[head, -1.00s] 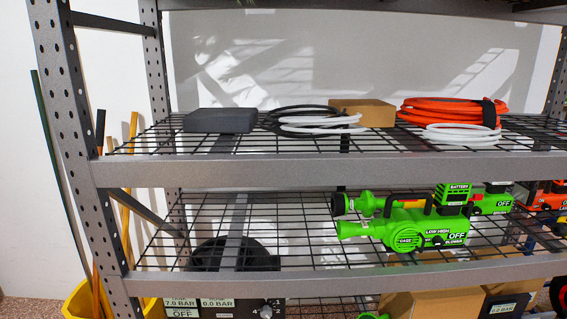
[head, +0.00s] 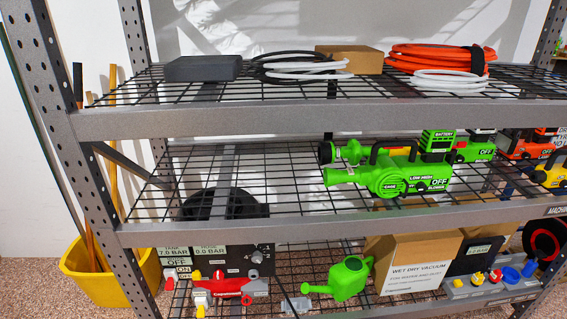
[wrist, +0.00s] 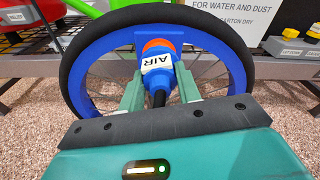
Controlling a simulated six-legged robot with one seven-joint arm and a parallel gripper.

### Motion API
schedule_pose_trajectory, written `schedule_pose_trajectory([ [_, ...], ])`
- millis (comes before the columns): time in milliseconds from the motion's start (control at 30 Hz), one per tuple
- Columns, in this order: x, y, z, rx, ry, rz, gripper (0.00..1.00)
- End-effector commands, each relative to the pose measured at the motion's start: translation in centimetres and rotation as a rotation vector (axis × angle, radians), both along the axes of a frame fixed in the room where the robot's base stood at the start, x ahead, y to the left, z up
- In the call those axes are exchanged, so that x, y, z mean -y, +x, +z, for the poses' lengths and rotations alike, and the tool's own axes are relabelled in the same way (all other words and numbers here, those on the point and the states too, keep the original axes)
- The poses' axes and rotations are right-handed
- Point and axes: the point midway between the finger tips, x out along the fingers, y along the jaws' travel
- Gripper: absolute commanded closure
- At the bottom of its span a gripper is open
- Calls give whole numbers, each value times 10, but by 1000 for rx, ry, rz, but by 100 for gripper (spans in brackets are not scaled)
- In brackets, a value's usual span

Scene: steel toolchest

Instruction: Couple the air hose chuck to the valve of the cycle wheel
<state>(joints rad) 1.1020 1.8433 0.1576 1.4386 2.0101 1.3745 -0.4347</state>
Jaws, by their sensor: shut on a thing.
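In the wrist view, my gripper (wrist: 160,88) is shut on the air hose chuck (wrist: 158,62), between two green fingers. The chuck has a blue body, an orange ring at its far end and a white AIR label; a black hose end runs back from it toward my gripper. The cycle wheel (wrist: 84,62), with black tyre, blue rim and thin spokes, stands upright just beyond. The chuck's orange end is inside the rim's upper arc, overlapping it in view. The valve is hidden, so I cannot tell whether the chuck is on it. The head view shows neither wheel nor gripper.
A steel rack (head: 290,118) fills the head view. Its bottom level holds a control panel (head: 222,262), red device (head: 228,286), green watering can (head: 348,278) and vacuum carton (head: 412,262). A yellow bucket (head: 92,280) stands left. Speckled floor lies under the wheel.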

Motion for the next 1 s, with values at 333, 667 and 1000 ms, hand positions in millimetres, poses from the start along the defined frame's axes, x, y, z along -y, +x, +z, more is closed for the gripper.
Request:
schedule_pose_trajectory([
  [333,0,1,-1,-16,242,-1,100],
  [667,1,0,-1,-23,361,-5,100],
  [1000,1,1,-1,-44,731,-5,100],
])
